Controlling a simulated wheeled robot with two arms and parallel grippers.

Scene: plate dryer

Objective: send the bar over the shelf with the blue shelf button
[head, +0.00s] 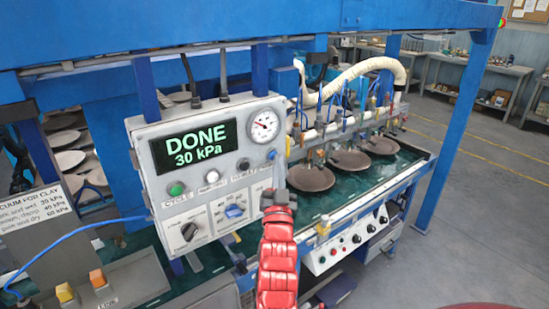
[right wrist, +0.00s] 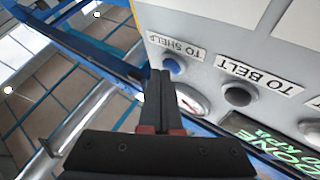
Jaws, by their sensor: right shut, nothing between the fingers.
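The blue shelf button (head: 271,154) is at the right end of the button row on the grey control box (head: 150,150). In the right wrist view the blue button (right wrist: 172,66) sits beside its "TO SHELF" label. My right gripper (head: 277,190) is shut and empty, below the blue button in the head view. Its fingertips (right wrist: 160,76) look close to the button; contact cannot be told. The bar (head: 346,124) with its cups hangs over the green belt (head: 412,157), above several brown plates (head: 311,179). My left gripper is not in view.
The display (head: 194,143) reads "DONE 30 kPa". A black "TO BELT" button (right wrist: 238,95) sits beside the blue one. A round gauge (head: 264,126) and dials (head: 190,230) are on the box. Plates on a rack (head: 64,138) stand behind at left. Blue frame beams (head: 464,120) surround the machine.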

